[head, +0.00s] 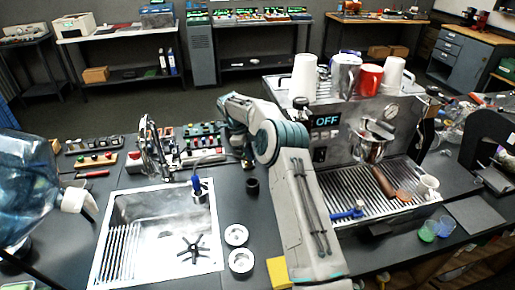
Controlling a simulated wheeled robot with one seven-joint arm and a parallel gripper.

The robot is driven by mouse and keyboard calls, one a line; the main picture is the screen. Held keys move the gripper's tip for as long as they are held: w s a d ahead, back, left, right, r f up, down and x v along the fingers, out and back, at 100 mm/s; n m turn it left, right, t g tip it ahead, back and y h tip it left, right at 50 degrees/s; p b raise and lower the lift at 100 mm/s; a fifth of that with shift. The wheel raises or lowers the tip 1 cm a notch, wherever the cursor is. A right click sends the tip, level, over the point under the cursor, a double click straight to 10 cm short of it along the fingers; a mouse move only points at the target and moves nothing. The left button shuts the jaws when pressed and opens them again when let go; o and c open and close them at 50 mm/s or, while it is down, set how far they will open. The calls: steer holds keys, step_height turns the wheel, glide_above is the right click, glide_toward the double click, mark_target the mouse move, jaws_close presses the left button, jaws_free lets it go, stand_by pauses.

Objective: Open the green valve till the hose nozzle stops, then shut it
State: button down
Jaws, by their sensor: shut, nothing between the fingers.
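My gripper (248,162) points down over the dark counter behind the sink's right corner, shut and empty; its fingers are small and dark here. I cannot make out a clearly green valve. A blue-handled valve (197,184) stands at the sink's back right edge. Another blue handle (348,213) lies at the front left of the coffee machine's drip tray. A curved chrome hose or tap (152,150) rises behind the sink (160,255); I cannot tell where its nozzle is. My arm hides part of the counter and the machine's left side.
The coffee machine (345,150) carries cups on top and shows OFF. Trays of coloured parts (203,132) lie behind the sink. A black cup (252,186) stands close below my gripper. Two metal rings (237,235) lie right of the sink. A large blue bottle (28,185) is at left.

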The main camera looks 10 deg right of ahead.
steer(key=shift+w+a+r, duration=0.15)
steer(key=shift+w+a, duration=0.15)
steer(key=shift+a, duration=0.05)
